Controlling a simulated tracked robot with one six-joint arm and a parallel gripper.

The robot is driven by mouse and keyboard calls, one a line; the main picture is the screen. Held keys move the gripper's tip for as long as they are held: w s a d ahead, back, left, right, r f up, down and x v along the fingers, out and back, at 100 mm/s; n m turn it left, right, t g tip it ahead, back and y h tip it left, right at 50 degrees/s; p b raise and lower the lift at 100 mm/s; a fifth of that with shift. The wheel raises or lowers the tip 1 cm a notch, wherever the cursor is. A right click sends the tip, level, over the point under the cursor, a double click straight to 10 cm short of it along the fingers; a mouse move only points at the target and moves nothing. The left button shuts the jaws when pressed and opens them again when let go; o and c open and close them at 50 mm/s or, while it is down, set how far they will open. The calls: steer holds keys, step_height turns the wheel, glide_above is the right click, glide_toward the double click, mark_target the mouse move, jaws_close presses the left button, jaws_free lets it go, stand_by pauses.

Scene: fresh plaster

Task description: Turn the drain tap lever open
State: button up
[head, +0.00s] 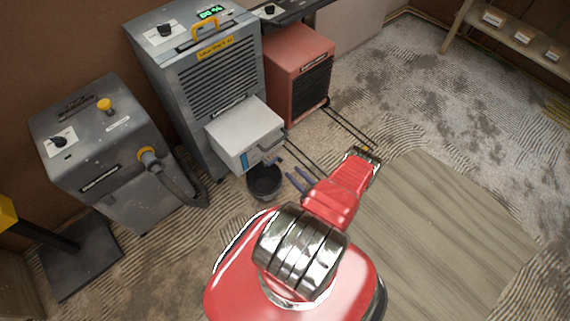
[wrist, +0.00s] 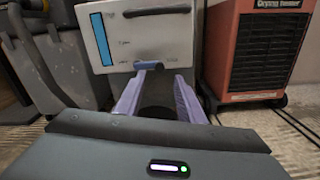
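The drain tap lever (wrist: 148,65) is a small blue-grey bar lying crosswise below the white water tank (wrist: 150,35); the tank has a dark handle and a blue level strip. In the head view the tap (head: 273,161) shows small at the front of the tank (head: 240,132), above a black bucket (head: 264,184). My gripper (head: 291,177) is open, its two purple fingers apart beside the bucket. In the wrist view my gripper (wrist: 154,88) points at the lever, which appears just beyond and between the fingertips. I see no clear contact. The fingers partly hide the bucket.
The tank sits in a grey dehumidifier (head: 215,85). A red drying heater (head: 300,65) stands at its right, with dark cables on the floor. A grey machine with a hose (head: 175,182) stands left. Wooden boards (head: 440,230) cover the floor at right.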

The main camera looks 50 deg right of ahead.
mark_target(282, 161)
steer(key=shift+x, duration=3.65)
steer(key=shift+c, duration=0.5)
jaws_close()
steer(key=shift+s+d, duration=0.1)
steer(key=shift+d, duration=0.05)
